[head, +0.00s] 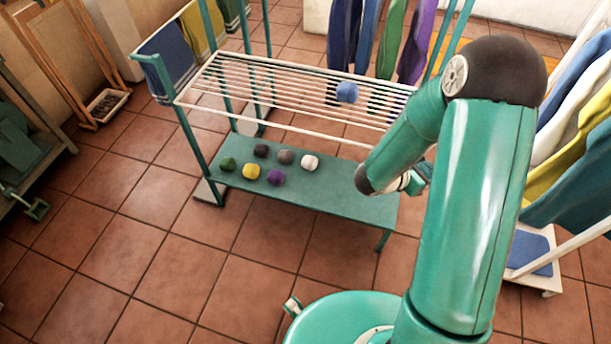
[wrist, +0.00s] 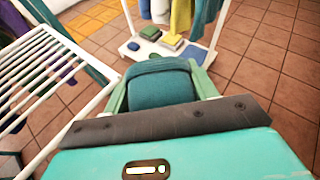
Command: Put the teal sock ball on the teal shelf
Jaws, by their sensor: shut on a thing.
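The teal sock ball (wrist: 160,85) is held between the two pale green fingers of my gripper (wrist: 160,76) in the wrist view. My gripper is shut on it. In the head view the ball is hidden behind my arm, and only a small part of the wrist shows right of the drying rack. The teal shelf (head: 335,192) is the flat lower board of the rack. Several sock balls sit on its left half, among them green (head: 228,164), yellow (head: 251,171), purple (head: 276,177) and white (head: 310,162). Its right half looks bare.
The bars also show at left in the wrist view (wrist: 45,75). A white stand with folded cloths (wrist: 170,42) is beyond the held ball. Cloths hang around the rack.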

